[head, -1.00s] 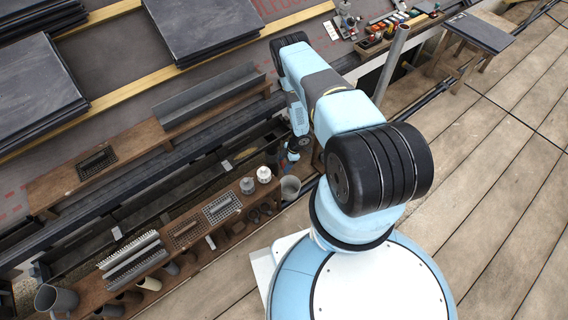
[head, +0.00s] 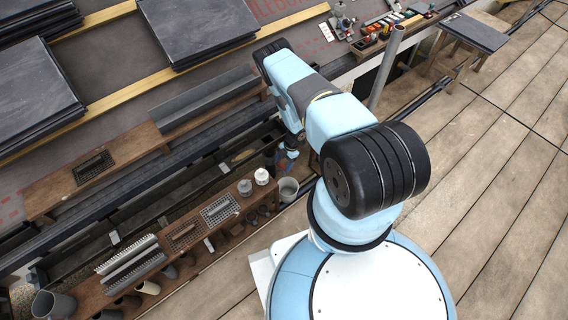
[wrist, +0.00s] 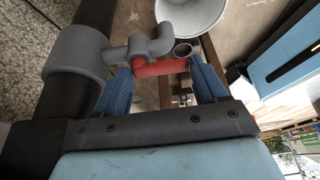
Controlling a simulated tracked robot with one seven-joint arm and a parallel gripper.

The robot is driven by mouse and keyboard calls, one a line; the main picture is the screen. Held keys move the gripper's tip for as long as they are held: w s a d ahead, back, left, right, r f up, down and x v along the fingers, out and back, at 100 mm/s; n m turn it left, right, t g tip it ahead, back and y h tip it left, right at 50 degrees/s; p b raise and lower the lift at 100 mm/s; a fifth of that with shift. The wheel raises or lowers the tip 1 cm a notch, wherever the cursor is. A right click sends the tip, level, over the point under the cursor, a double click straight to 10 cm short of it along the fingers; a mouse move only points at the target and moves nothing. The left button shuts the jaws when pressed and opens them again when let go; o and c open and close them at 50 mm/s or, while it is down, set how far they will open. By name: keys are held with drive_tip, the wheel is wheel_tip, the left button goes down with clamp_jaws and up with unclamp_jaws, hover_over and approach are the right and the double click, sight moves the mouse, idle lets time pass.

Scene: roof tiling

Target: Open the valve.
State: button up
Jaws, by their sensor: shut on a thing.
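The valve is a grey tap (wrist: 140,47) with a curved spout, joined to a grey collar (wrist: 76,54) on a dark pipe in the wrist view. Its red lever (wrist: 160,68) lies between my two blue fingers. My gripper (wrist: 163,82) is shut on the red lever, with a finger at each end of it. In the head view my gripper (head: 288,157) is small and low beside the wooden shelf, and the valve cannot be made out there.
A pale bucket (head: 288,188) stands close to my gripper and also shows in the wrist view (wrist: 190,14). A wooden shelf (head: 90,290) with pots and trays runs to the lower left. Slate stacks (head: 200,30) lie on the roof.

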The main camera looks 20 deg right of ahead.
drive_tip(key=shift+w+d, duration=0.1)
drive_tip(key=shift+d, duration=0.1)
drive_tip(key=o, duration=1)
drive_tip(key=shift+a, duration=0.15)
